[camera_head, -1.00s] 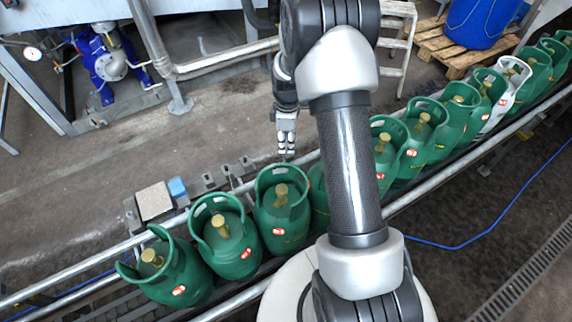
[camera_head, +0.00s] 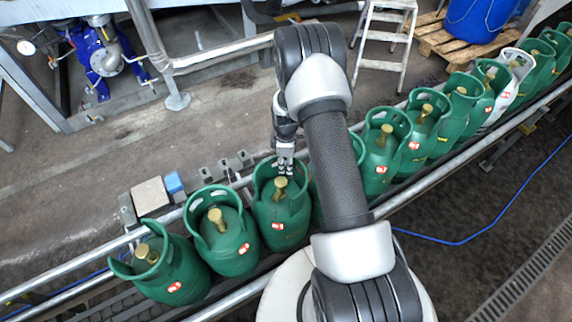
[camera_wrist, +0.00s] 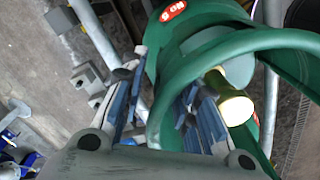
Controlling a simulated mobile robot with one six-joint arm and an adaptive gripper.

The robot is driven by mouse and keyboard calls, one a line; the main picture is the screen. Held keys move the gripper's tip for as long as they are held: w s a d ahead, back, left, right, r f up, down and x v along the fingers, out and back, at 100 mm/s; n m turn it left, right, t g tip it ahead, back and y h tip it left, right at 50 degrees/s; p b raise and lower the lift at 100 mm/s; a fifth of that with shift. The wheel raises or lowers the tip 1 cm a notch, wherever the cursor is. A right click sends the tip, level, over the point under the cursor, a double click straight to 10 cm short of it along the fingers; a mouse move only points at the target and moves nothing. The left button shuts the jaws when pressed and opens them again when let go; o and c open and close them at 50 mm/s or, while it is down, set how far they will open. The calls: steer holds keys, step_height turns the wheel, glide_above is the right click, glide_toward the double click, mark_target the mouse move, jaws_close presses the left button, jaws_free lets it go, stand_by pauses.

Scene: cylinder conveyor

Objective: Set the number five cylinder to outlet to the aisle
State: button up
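A row of green gas cylinders with brass valves stands on the conveyor (camera_head: 222,300). My gripper (camera_head: 285,160) is at the rear collar rim of the third green cylinder from the left (camera_head: 281,222). In the wrist view, my gripper (camera_wrist: 165,85) is open, with its blue-padded fingers on either side of a green collar rim (camera_wrist: 158,112). A brass valve (camera_wrist: 235,103) sits inside that collar. A red label (camera_wrist: 173,11) there seems to read "No 5". The labels in the head view are too small to read. My arm hides part of the cylinders to the right.
One white cylinder (camera_head: 519,65) stands among the green ones at the far right. Guide rails (camera_head: 440,190) run along the conveyor. A beige block (camera_head: 150,196) and blue box (camera_head: 173,183) sit behind it. A step ladder (camera_head: 385,45) stands at the back.

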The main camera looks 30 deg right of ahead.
steer(key=shift+f, duration=0.2)
jaws_close()
stand_by(0.3)
stand_by(0.4)
